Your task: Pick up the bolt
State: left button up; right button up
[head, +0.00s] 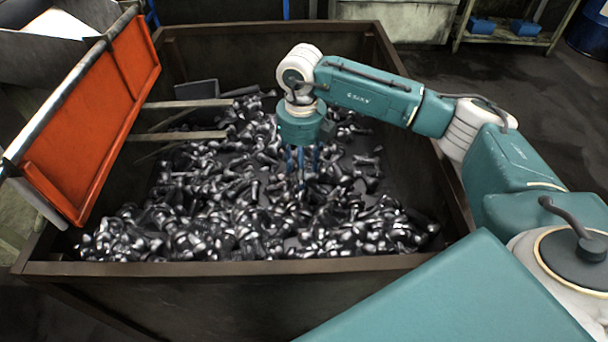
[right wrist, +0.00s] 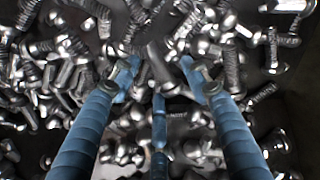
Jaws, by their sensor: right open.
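Many metal bolts (head: 220,215) lie in a loose pile across the floor of a large dark bin. My right gripper (head: 301,172) points down into the bin, with its blue fingers just over or among the bolts near the middle of the pile. In the right wrist view the fingers (right wrist: 158,85) are spread apart. A bolt (right wrist: 160,72) lies between the fingertips, and I cannot tell whether they touch it. More bolts (right wrist: 232,68) lie around the fingers, some overlapping. My left gripper is not in view.
The bin's brown rim (head: 230,268) and high walls surround the pile. An orange panel (head: 95,120) leans over the bin's left side, with flat bars (head: 185,135) reaching inward. A shelf with blue boxes (head: 482,25) stands at the back right. Dark floor lies open beyond the bin.

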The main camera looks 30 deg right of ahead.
jog(key=shift+f, duration=0.35)
grip_shut()
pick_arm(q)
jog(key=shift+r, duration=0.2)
pick_arm(e)
jog(key=shift+r, duration=0.1)
jog(key=shift+w+r, duration=0.1)
jog(key=shift+r, duration=0.5)
pick_arm(q)
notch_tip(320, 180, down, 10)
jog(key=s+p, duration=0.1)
jog(key=p, duration=0.1)
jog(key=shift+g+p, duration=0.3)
jog(key=shift+p, duration=0.1)
pick_arm(e)
notch_tip(320, 180, up, 19)
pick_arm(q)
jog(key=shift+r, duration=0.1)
